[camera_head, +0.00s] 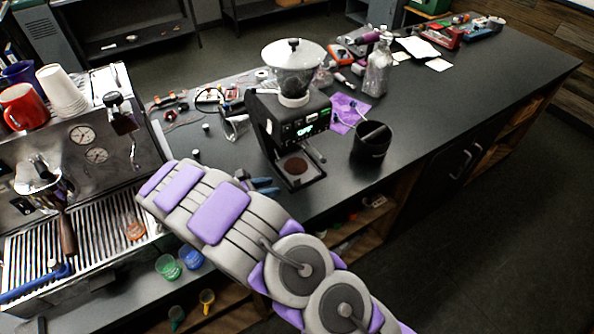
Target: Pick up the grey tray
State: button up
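No separate grey tray stands out clearly. The nearest match is the grey slatted drip tray (100,246) at the front of the espresso machine, at the left, partly covered by a portafilter and small items. The grinder's dark base tray (305,181) holds a round patch of brown grounds. My grey and purple arm reaches from the lower right to the middle left, ending in front of the counter edge between machine and grinder. I cannot make out my gripper's fingers, so its opening and any hold are unclear.
The espresso machine (88,150) carries a red mug (24,106) and white cups (62,92). The grinder (290,120) stands mid-counter beside a black bin (370,146). Green (167,267) and blue cups (191,257) are near my arm.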

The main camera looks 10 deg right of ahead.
aim_at(294, 186)
jog(key=b+x, duration=0.2)
jog(key=x, duration=0.8)
jog(key=shift+d, duration=0.1)
grip_shut()
